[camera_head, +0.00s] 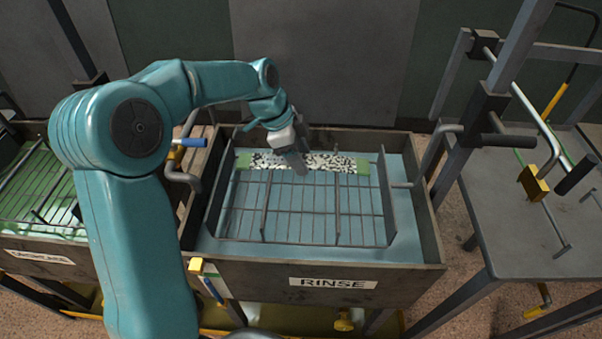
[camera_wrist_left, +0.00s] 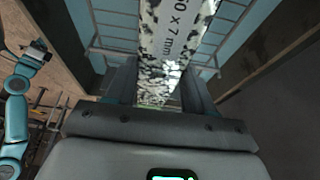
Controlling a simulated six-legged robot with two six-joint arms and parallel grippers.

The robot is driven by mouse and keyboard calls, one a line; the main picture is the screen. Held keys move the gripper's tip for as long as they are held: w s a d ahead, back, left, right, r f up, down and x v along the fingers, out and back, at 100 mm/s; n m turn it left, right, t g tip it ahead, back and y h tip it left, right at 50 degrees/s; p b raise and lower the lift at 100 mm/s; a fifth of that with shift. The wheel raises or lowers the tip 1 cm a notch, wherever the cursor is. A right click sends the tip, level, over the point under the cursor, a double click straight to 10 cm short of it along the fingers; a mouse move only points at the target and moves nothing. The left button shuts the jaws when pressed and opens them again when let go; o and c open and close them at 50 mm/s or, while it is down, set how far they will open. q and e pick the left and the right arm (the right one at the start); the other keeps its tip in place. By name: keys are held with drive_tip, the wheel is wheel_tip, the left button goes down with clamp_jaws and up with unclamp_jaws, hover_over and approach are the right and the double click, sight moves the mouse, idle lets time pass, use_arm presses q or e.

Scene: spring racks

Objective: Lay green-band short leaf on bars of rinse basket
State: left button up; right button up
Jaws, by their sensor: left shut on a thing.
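The short leaf (camera_head: 325,162) is a flat strip with black and white speckles and green ends. It lies across the far part of the rinse basket (camera_head: 339,205), level and at or just above the bars; I cannot tell if it touches them. My left gripper (camera_head: 300,165) is shut on the leaf near its middle. In the left wrist view, the leaf (camera_wrist_left: 178,40) runs away from between the fingers (camera_wrist_left: 158,90) and shows part of a printed size. A small teal arm with a dark end shows at the left there, too small to read its jaws.
The basket sits in the rinse tank (camera_head: 427,215), whose dark walls stand around it over a blue floor. A green-floored tank (camera_head: 40,190) with another basket is at the left. A grey table (camera_head: 510,210) with a metal frame and handles stands at the right.

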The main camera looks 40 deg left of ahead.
use_arm(q)
wheel_tip(320, 180, down, 7)
drive_tip(key=shift+w+a+r, duration=0.1)
drive_tip(key=shift+a, duration=0.05)
drive_tip(key=shift+r, duration=0.1)
drive_tip(key=shift+f, duration=0.45)
drive_tip(key=shift+b, duration=0.35)
drive_tip(key=shift+f, duration=0.1)
drive_tip(key=o, duration=1.4)
